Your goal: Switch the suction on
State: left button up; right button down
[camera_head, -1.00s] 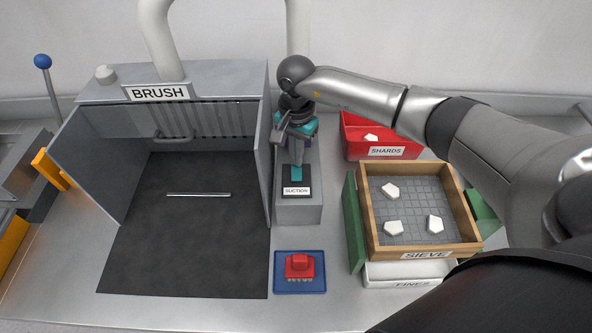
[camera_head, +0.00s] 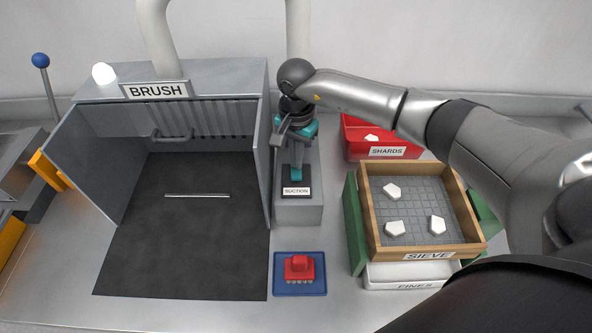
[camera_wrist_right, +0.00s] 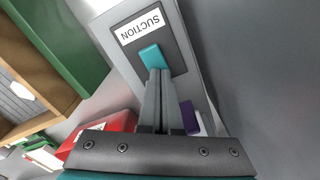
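The suction switch is a teal rocker (camera_head: 297,173) on a dark plate above the SUCTION label (camera_head: 296,191), on a grey box right of the hood. In the right wrist view the teal rocker (camera_wrist_right: 151,55) sits beside the label (camera_wrist_right: 141,26). My right gripper (camera_head: 299,161) points down at the switch. Its two fingers (camera_wrist_right: 157,75) are together, with their tips at the rocker's edge, apparently touching it. They hold nothing that I can see. A round lamp (camera_head: 104,73) on top of the hood glows white. My left gripper is not in view.
The hood (camera_head: 200,80) labelled BRUSH holds a thin rod (camera_head: 197,196) on a dark mat (camera_head: 180,255). A red brush (camera_head: 299,268) lies on a blue pad. A wooden sieve (camera_head: 428,251) with white pieces and a red SHARDS bin (camera_head: 362,151) stand right.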

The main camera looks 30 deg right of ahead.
jog(key=shift+s+f, duration=0.1)
jog(key=shift+s, duration=0.05)
jog(key=shift+r+p, duration=2.2)
jog(key=shift+r, duration=1.3)
